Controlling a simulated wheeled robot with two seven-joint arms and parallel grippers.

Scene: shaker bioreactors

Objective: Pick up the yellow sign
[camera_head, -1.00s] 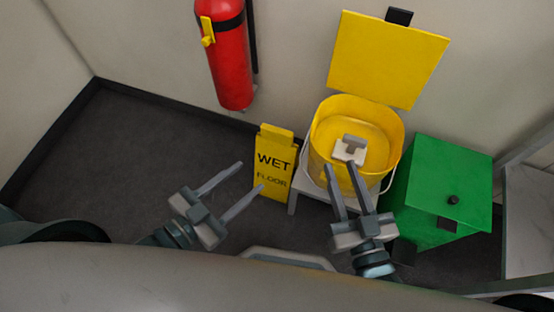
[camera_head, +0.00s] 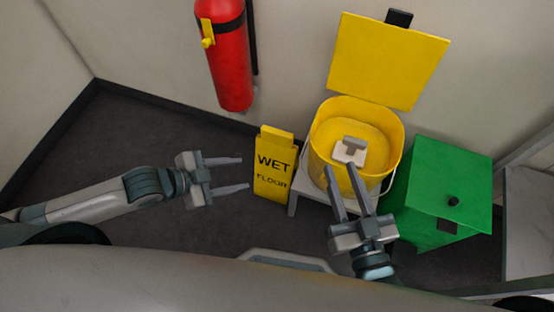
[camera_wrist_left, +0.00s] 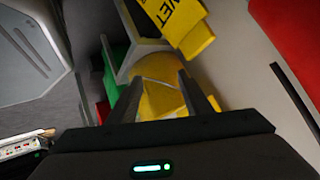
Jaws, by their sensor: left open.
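The yellow sign (camera_head: 272,172), lettered WET FLOOR, stands upright on the dark floor in the head view, left of the yellow bucket. In the left wrist view the sign (camera_wrist_left: 190,32) shows at the top, partly cut off. My left gripper (camera_head: 241,174) is open and empty, its fingers pointing right toward the sign, with a small gap between fingertips and sign in the picture. My right gripper (camera_head: 346,190) has its fingers apart and nothing between them, in front of the yellow bucket.
The yellow bucket (camera_head: 318,140) with a raised lid (camera_head: 385,60) sits on a small stand (camera_head: 310,187) right of the sign. A green box (camera_head: 440,190) stands further right. A red extinguisher (camera_head: 228,60) hangs on the wall behind. Floor at left is clear.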

